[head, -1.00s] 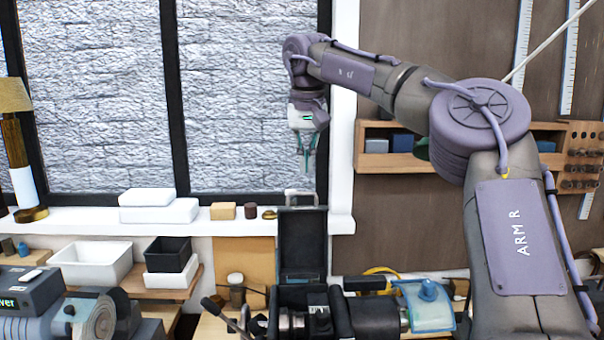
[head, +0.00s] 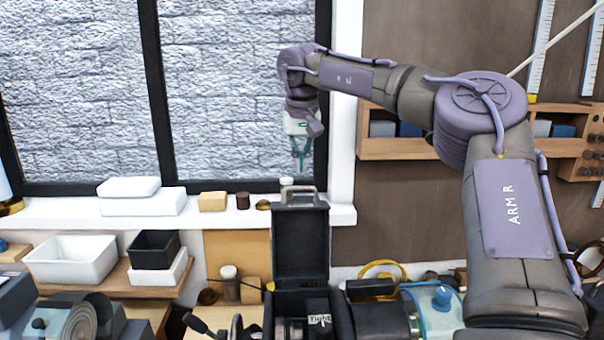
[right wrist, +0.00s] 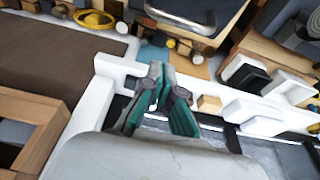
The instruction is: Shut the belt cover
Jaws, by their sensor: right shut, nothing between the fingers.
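The belt cover (head: 300,240) is a black lid that stands upright, open, behind the machine (head: 318,322) in the head view. A grey metal handle (head: 293,192) is at its top edge; this handle also shows at the top of the right wrist view (right wrist: 182,22). My right gripper (head: 301,170) hangs above the handle with its fingers pointing down, shut and empty. It appears apart from the cover. In the right wrist view its teal fingers (right wrist: 160,78) are close together with nothing between them. My left gripper is not in view.
A white window ledge (head: 230,216) runs behind the cover, with a tan block (head: 212,201) and a small jar (head: 286,184) on it. A white bin (head: 70,262) and a black bin (head: 154,250) stand at left. A wooden wall shelf (head: 400,150) is at right.

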